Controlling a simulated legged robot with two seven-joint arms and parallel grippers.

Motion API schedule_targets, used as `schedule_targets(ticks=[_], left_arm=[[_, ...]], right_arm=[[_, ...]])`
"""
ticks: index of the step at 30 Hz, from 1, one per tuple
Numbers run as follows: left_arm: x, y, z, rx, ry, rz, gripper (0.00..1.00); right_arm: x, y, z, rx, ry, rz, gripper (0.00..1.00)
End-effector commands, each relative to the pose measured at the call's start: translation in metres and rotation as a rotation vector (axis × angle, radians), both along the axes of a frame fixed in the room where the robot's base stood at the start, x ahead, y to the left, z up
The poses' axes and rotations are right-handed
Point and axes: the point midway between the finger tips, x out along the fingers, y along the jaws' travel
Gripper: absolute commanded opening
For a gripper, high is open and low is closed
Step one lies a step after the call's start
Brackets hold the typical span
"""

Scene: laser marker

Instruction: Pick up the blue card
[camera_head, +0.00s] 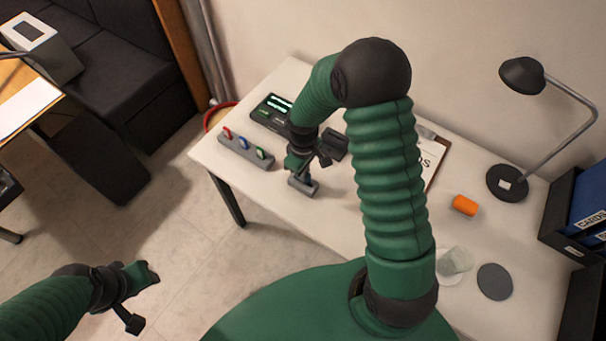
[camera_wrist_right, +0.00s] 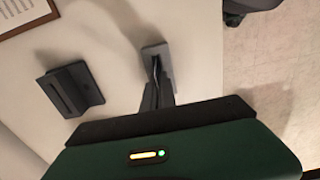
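The blue card (camera_head: 245,142) stands in a grey slotted holder (camera_head: 232,150) on the white table, between a red card (camera_head: 227,132) and a green card (camera_head: 262,153). My right gripper (camera_head: 306,178) is to the right of this holder, apart from the blue card. Its narrow fingers look closed together over a small grey stand (camera_head: 311,188); no card shows between them. In the right wrist view the fingers (camera_wrist_right: 154,72) are over that stand (camera_wrist_right: 155,52); contact is unclear. My left gripper (camera_head: 145,282) is off the table at lower left; its fingers are unclear.
A dark device with a lit display (camera_head: 274,108) is behind the card holder. A second slotted grey block (camera_wrist_right: 70,90) is beside the stand in the wrist view. A clipboard (camera_head: 436,160), orange cylinder (camera_head: 465,205), lamp (camera_head: 507,183) and glass (camera_head: 455,262) are farther right.

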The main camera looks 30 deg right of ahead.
Motion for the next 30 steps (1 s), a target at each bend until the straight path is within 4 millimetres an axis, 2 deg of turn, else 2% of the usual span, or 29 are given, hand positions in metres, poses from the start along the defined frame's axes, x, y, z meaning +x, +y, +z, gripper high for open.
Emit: schedule_targets(ticks=[5,11,18,21,24,30], left_arm=[[0.0,0.0,0.002,0.0,0.0,0.0,0.36],[0.0,0.0,-0.002,0.0,0.0,0.0,0.36],[0.0,0.0,-0.007,0.0,0.0,0.0,0.36],[0.0,0.0,-0.008,0.0,0.0,0.0,0.36],[0.0,0.0,-0.009,0.0,0.0,0.0,0.36],[0.0,0.0,-0.009,0.0,0.0,0.0,0.36]], right_arm=[[0.001,0.0,0.026,-0.001,-0.005,0.001,0.0],[-0.027,0.033,0.029,-0.001,0.0,0.007,0.0],[-0.074,0.089,0.036,-0.001,-0.001,0.009,0.0],[-0.089,0.106,0.038,-0.001,-0.001,0.006,0.0],[-0.097,0.117,0.039,-0.001,-0.001,0.003,0.0],[-0.102,0.123,0.04,-0.001,0.0,0.0,0.0]])
